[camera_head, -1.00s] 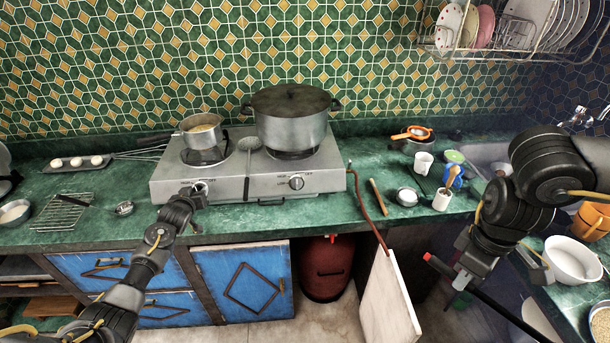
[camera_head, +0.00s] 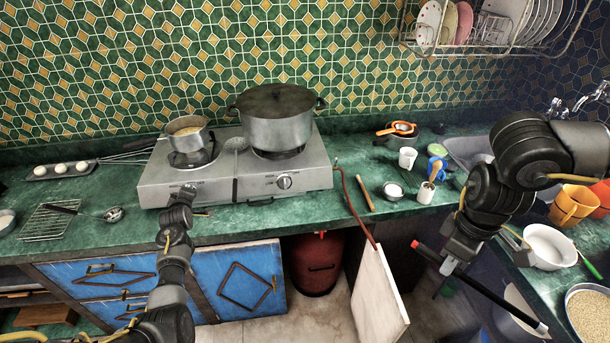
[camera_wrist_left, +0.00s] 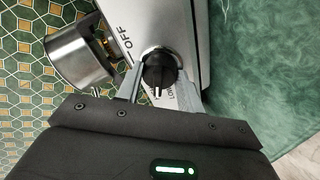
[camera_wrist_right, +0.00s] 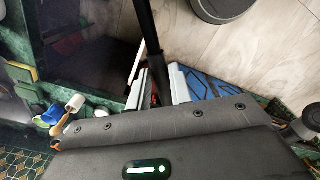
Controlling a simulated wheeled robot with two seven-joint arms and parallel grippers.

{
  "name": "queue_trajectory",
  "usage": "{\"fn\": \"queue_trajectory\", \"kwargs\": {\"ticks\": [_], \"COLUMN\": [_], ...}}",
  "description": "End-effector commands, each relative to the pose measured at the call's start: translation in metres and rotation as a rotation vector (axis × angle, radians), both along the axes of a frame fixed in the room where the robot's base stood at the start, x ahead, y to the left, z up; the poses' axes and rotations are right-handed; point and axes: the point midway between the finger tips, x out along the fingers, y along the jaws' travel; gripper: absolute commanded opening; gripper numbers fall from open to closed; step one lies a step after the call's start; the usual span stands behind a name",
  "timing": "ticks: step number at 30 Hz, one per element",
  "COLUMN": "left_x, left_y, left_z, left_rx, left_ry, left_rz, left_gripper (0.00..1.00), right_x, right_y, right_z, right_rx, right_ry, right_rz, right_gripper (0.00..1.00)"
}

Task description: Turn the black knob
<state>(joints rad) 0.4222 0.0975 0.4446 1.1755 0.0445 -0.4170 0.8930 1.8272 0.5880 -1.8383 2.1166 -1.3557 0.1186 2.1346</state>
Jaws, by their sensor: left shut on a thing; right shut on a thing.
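The black knob (camera_wrist_left: 158,70) sits on the hotplate's front panel in the left wrist view, next to the lettering "OFF". My left gripper (camera_wrist_left: 156,88) has its two fingers on either side of the knob, shut on it. The steel hotplate (camera_head: 220,187) carries a second, silver-looking knob (camera_head: 284,182) further right. My right gripper (camera_head: 449,265) is away from the hotplate, shut on a black rod with a red tip (camera_head: 488,291); the rod also shows in the right wrist view (camera_wrist_right: 150,35).
A small pan (camera_head: 187,141) and a large lidded pot (camera_head: 276,128) stand on the burners. A white board (camera_head: 378,297) leans at the counter front near the red gas cylinder (camera_head: 315,265). Cups and a bowl (camera_head: 550,247) stand on the right counter.

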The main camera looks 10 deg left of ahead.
Motion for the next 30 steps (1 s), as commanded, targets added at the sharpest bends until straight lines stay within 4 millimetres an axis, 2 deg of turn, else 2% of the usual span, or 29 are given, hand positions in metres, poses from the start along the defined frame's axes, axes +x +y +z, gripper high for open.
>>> {"fn": "queue_trajectory", "kwargs": {"ticks": [12,30], "left_x": [0.0011,0.0006], "left_y": [-0.0014,-0.0006], "left_z": [0.0008,0.0006], "left_rx": [-0.220,-0.283], "left_ry": [-0.077,-0.099], "left_rz": [0.137,0.179], "left_gripper": [0.14,0.14], "right_x": [0.0001,0.0001], "right_y": [0.0001,0.0001], "right_z": [0.0027,0.0030], "right_rx": [0.000,0.000], "right_ry": [0.000,0.000], "right_rz": [0.000,0.000], "right_gripper": [0.00,0.00]}}
